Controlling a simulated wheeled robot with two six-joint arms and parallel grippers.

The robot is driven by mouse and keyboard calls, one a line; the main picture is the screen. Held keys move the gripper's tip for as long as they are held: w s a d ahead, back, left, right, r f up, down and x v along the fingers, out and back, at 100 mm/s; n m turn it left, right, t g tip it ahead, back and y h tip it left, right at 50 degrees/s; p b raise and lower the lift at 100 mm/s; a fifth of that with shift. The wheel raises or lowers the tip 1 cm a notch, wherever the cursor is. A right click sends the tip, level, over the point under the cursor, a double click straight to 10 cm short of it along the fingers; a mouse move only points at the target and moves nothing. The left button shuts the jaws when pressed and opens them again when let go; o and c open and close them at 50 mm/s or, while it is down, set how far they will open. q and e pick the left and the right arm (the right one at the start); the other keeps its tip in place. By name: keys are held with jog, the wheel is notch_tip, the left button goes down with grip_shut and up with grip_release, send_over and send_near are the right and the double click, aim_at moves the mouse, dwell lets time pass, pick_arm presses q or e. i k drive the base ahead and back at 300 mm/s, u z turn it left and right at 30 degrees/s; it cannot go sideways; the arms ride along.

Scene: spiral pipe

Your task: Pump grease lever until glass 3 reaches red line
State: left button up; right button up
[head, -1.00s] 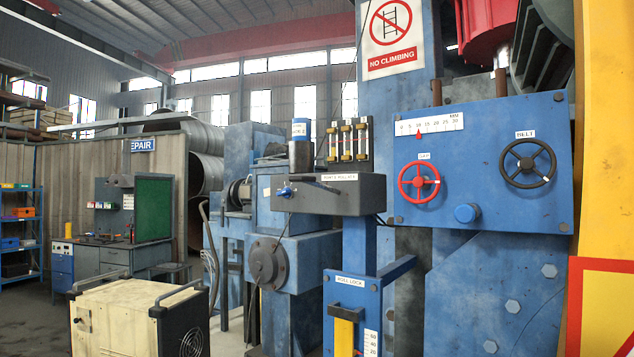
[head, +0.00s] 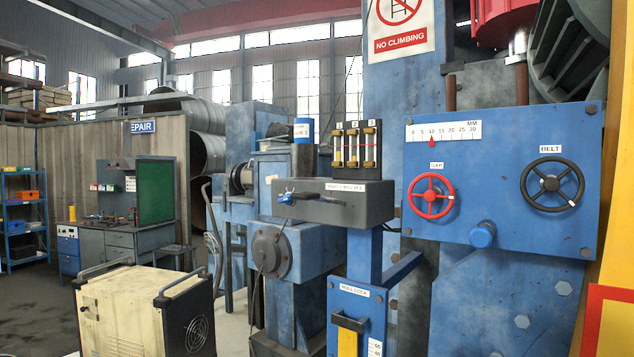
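Three sight glasses stand on a dark plate in the head view, labelled 1, 2 and 3. Glass 3 (head: 370,150) is the rightmost. The glasses show yellow and small red marks, but the exact level against a red line is too small to read. Below them is a grey box (head: 345,203) with a label on its front. A short lever with a blue part (head: 287,197) sticks out at the box's left end; it may be the grease lever. Neither of my grippers is in view.
A blue panel (head: 500,230) at right carries a red handwheel (head: 431,196) and a black handwheel (head: 552,184). A cream cabinet (head: 135,310) with handles stands at lower left. Open floor (head: 35,315) lies left of it. A blue roll lock post (head: 352,305) stands in front.

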aim_at(300, 195)
jog(key=z, duration=0.05)
jog(key=k, duration=0.5)
jog(key=u, duration=1.6)
jog(key=i, duration=0.95)
jog(key=z, duration=2.05)
